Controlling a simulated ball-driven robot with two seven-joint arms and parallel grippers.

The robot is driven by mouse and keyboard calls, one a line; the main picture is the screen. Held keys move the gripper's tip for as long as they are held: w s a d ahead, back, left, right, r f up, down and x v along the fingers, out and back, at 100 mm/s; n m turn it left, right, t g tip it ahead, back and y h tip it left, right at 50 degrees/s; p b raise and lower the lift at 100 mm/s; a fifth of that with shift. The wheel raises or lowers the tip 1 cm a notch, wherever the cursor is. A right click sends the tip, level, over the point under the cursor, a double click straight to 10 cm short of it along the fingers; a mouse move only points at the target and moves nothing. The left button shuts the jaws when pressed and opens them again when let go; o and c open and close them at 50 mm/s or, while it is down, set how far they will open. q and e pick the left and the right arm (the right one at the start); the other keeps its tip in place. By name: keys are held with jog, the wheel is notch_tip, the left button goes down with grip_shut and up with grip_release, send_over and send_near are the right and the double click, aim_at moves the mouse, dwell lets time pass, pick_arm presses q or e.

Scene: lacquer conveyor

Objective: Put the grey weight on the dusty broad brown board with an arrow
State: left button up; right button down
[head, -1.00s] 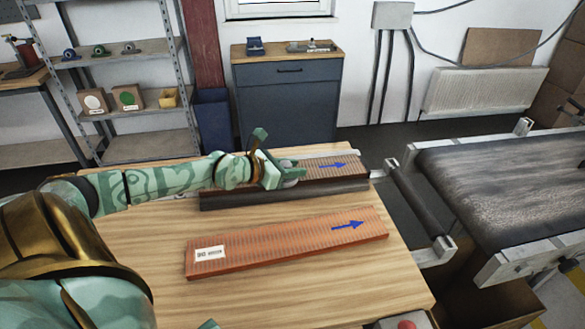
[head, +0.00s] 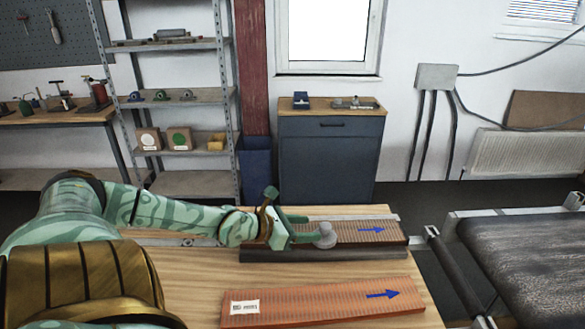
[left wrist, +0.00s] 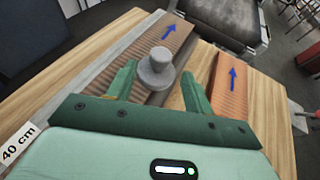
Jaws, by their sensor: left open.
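The grey weight (head: 326,235), a round knobbed piece, stands upright at the left part of the broad brown board (head: 345,230), near its front edge. The board has a blue arrow on its right part and lies at the back of the wooden table. My left gripper (head: 300,230) is open just left of the weight. In the left wrist view the weight (left wrist: 157,72) shows between the spread fingers, with gaps on both sides, and it appears free of them. Part of the board is hidden behind my gripper. My right gripper is not in view.
An orange board (head: 325,302) with a white label and a blue arrow lies in front on the table (head: 190,275). A dark conveyor (head: 525,250) stands to the right. A blue cabinet (head: 328,155) and a metal shelf (head: 190,97) stand behind.

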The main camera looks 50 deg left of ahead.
pick_arm(q)
jog(key=shift+p+v, duration=0.85)
jog(key=shift+v, duration=0.35)
jog(key=shift+s+a+r, duration=0.1)
jog(key=shift+s+r, duration=0.1)
jog(key=shift+s, duration=0.2)
